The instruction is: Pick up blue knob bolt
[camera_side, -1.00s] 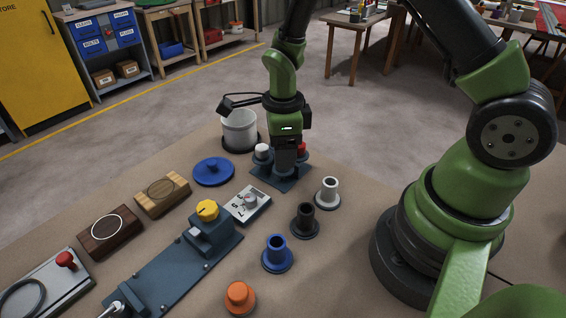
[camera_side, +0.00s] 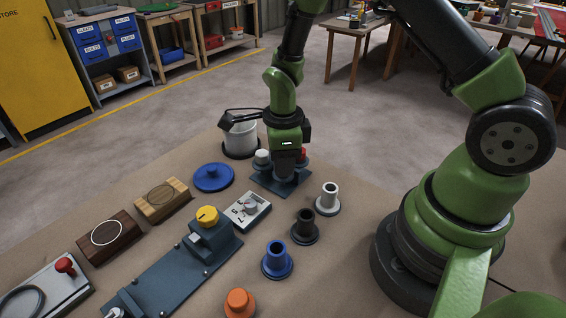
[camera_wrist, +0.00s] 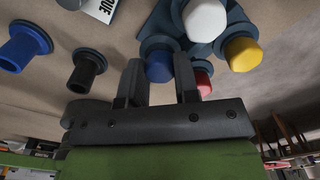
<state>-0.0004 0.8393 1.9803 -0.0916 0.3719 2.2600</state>
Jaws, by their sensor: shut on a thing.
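The blue knob bolt (camera_wrist: 159,66) is in the wrist view, between the two fingers of my gripper (camera_wrist: 160,82), which is shut on it. It sits at one corner of a dark blue-grey plate (camera_side: 277,187) that also bears a white knob (camera_wrist: 205,20), a yellow knob (camera_wrist: 242,54) and a red knob (camera_wrist: 202,83). In the side view my gripper (camera_side: 286,172) points straight down over this plate, and the blue knob is hidden. The white knob (camera_side: 262,157) and red knob (camera_side: 302,154) show on either side of my gripper.
A blue flanged sleeve (camera_side: 277,260), a black one (camera_side: 305,227), a grey one (camera_side: 328,198) and an orange one (camera_side: 239,303) stand near the plate. A white bucket (camera_side: 240,140) is close behind my gripper. A blue disc (camera_side: 213,178) and a yellow-knob fixture (camera_side: 208,217) lie left.

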